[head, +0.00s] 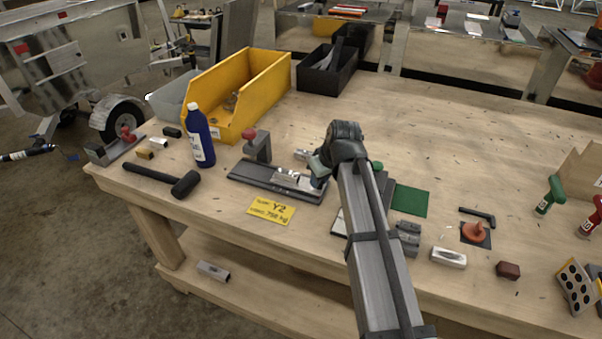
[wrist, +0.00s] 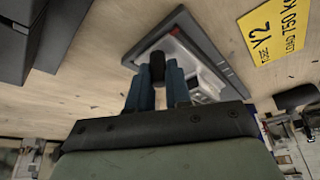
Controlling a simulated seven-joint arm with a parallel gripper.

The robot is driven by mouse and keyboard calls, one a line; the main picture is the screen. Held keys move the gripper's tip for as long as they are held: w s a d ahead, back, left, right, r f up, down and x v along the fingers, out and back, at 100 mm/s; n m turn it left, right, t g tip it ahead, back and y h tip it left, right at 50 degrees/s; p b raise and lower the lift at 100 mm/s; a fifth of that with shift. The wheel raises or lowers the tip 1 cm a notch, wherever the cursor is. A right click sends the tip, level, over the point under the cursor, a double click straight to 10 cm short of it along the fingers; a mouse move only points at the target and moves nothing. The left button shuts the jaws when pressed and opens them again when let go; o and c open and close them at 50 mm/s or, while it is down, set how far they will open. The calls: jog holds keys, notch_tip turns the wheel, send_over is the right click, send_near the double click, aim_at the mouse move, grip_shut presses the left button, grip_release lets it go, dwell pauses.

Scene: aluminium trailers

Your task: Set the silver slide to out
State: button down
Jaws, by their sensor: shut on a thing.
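The silver slide (head: 287,179) lies on a long dark grey base plate (head: 248,179) at the left front of the workbench. In the wrist view the slide (wrist: 199,80) sits on the same plate (wrist: 212,40). My gripper (head: 317,180) is at the right end of the slide, low over the plate. In the wrist view its two blue fingers (wrist: 157,85) are shut around a dark knob (wrist: 157,66) at the slide. The fingers hide part of the slide, so its exact position along the plate is hard to tell.
A grey post with a red knob (head: 257,146) stands at the plate's back edge. A blue bottle (head: 200,137), black mallet (head: 170,181) and yellow bin (head: 238,96) are left and behind. A yellow Y2 card (head: 270,210) lies in front. The bench's back right is clear.

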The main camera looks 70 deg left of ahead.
jog(key=shift+w+d, duration=0.25)
jog(key=shift+w, duration=0.05)
jog(key=c, duration=1.1)
grip_release()
jog(key=shift+o, duration=0.2)
jog(key=v, duration=1.4)
jog(key=shift+f, duration=0.1)
